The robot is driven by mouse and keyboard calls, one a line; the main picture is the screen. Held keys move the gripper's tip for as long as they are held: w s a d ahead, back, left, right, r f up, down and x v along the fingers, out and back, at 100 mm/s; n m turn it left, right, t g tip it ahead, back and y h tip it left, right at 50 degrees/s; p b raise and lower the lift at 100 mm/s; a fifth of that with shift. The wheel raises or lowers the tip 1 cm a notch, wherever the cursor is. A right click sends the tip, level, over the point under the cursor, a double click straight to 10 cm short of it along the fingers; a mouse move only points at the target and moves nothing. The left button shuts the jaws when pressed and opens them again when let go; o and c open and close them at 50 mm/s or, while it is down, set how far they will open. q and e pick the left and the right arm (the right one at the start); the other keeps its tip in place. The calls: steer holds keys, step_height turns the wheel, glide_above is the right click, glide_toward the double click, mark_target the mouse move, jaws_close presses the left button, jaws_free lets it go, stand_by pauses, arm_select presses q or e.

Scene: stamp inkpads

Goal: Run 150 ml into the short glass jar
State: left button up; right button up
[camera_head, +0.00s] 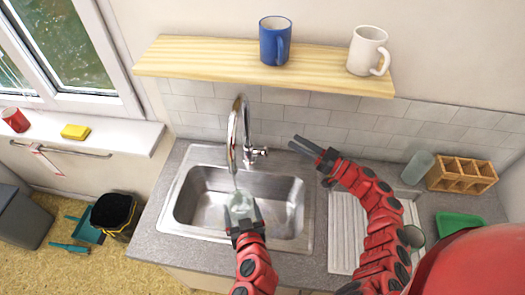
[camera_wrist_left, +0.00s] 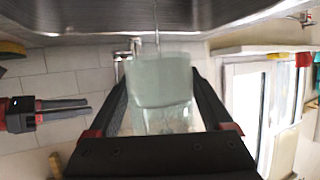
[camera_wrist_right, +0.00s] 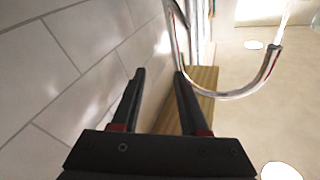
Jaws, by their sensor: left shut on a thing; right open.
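My left gripper (camera_head: 243,214) is shut on a clear glass jar (camera_head: 240,200) and holds it in the sink below the spout of the chrome tap (camera_head: 232,135). A thin line like a water stream runs from the spout down toward the jar. In the left wrist view, which is upside down, the jar (camera_wrist_left: 160,85) has a cloudy greenish part, looking like water, and a clearer part; I cannot read the level. My right gripper (camera_head: 303,147) is open and empty, right of the tap's side lever (camera_head: 257,152) and apart from it.
The steel sink (camera_head: 183,200) has a ribbed drainboard (camera_head: 343,225) to its right. A greenish glass (camera_head: 417,167), a wooden rack (camera_head: 462,174) and a green tray (camera_head: 458,224) stand further right. The shelf (camera_head: 200,60) above carries a blue mug (camera_head: 274,42) and a white mug (camera_head: 366,50).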

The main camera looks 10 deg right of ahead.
steer(key=n, duration=0.4)
steer(key=n+g, duration=0.4)
steer(key=n, duration=0.3)
glide_toward(265, 151)
steer(key=shift+y, duration=0.3)
steer(key=x, duration=1)
steer(key=shift+w+d+r, duration=0.15)
steer(key=shift+r, duration=0.1)
jaws_close()
